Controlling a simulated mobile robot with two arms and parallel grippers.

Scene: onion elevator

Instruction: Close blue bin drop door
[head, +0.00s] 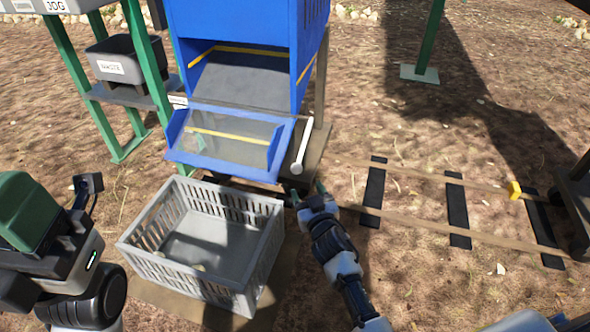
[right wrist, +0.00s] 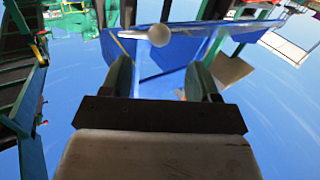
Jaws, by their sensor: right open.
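The blue bin (head: 245,25) stands at the top centre of the head view. Its drop door (head: 230,140), blue-framed with a yellow stripe, hangs tilted outward below the opening. A white lever (head: 303,142) with a round knob (head: 296,168) is at the door's right side. My right gripper (head: 306,189) is open and empty just below the knob. In the right wrist view the knob (right wrist: 159,35) shows beyond and between the fingertips, apart from them, with blue panels behind. My left arm is at the left edge of the head view; its finger opening cannot be made out.
A grey slatted crate (head: 262,262) stands on the ground below the door. A grey waste bin (head: 125,58) sits on a green-legged stand to the left. Rails with dark sleepers (head: 458,212) run to the right, with a small yellow block (head: 514,190) there.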

